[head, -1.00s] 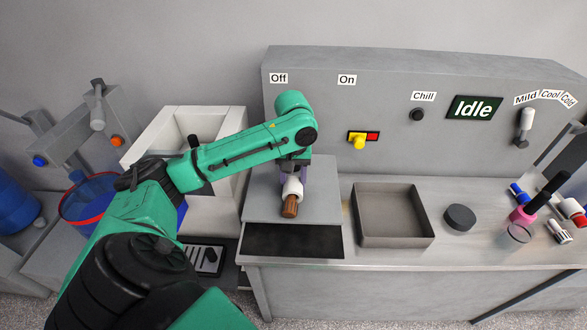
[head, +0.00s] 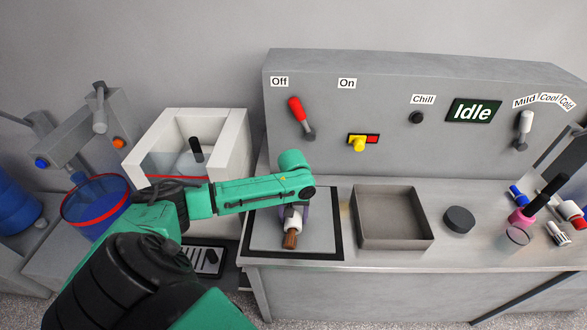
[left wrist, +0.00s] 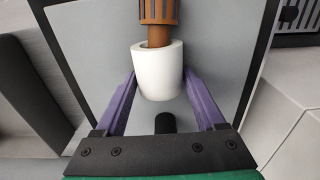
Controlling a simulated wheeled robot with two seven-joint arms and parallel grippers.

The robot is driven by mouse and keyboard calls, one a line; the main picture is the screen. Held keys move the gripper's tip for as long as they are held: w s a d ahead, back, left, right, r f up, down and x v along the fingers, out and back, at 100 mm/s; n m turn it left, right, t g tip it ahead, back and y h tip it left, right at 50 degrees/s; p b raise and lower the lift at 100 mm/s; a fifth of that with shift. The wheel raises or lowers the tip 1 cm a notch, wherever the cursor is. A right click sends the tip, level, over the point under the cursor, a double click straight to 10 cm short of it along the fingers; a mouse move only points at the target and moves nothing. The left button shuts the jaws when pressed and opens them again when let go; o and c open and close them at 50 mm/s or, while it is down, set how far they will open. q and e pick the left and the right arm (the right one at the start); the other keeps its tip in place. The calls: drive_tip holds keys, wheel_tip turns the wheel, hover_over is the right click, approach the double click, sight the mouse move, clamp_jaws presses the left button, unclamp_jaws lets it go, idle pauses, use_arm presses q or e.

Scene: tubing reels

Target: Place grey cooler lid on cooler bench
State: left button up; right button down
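My left gripper (head: 293,212) is over the lid. In the left wrist view its purple fingers (left wrist: 160,88) press on both sides of the white collar (left wrist: 157,72), with the lid plate (left wrist: 95,40) behind. A short black stub shows between the fingers. My right gripper is not in view.
The white cooler box (head: 235,135) stands open at left, with a black-handled vessel inside. An empty grey tray (head: 393,240) and a dark puck (head: 459,219) stand right of the lid. The panel behind has a red lever (head: 296,108).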

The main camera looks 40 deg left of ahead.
use_arm(q)
wheel_tip(320, 180, up, 12)
drive_tip(key=shift+r, duration=0.15)
idle(0.4)
idle(0.4)
